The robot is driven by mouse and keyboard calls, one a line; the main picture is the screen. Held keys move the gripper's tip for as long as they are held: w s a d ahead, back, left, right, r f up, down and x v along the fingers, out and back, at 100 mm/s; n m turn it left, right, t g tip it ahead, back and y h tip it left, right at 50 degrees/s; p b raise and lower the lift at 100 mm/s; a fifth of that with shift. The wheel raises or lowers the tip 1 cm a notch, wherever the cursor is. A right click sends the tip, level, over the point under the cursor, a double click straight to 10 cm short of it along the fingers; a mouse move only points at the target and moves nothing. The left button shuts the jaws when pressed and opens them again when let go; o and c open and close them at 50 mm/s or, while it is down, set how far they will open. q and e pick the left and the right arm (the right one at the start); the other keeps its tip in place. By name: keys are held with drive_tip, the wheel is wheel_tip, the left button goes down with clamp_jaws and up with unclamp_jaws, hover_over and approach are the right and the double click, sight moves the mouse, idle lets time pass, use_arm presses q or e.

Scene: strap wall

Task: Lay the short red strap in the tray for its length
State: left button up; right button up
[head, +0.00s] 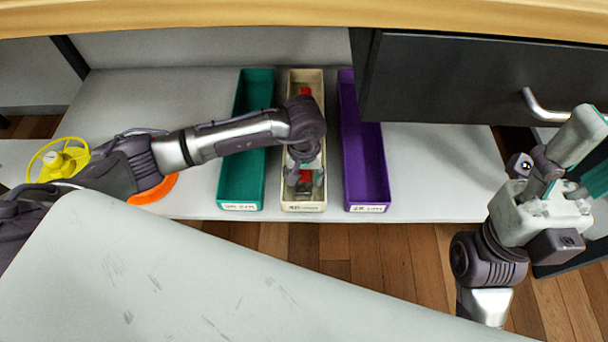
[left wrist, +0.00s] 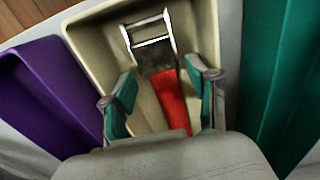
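The red strap (left wrist: 172,100) lies in the beige tray (head: 303,207), lengthwise, with a metal buckle (left wrist: 150,38) at one end. In the head view a red bit of the strap (head: 305,91) shows behind my left wrist; the rest is mostly hidden by my arm. My left gripper (left wrist: 165,98) is open over the tray. Its teal-padded fingers stand either side of the strap, apart from it. My right gripper (head: 588,158) is open and empty at the right, away from the trays.
A teal tray (head: 241,190) stands left of the beige one and a purple tray (head: 367,180) right of it. Their front labels are too small to read. A dark drawer unit (head: 450,85) hangs at the right. A yellow spool (head: 62,160) and an orange disc (head: 155,190) lie at left.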

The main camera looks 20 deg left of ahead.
use_arm(q)
drive_tip(key=shift+o, duration=0.7)
wheel_tip(320, 180, up, 12)
idle(0.4)
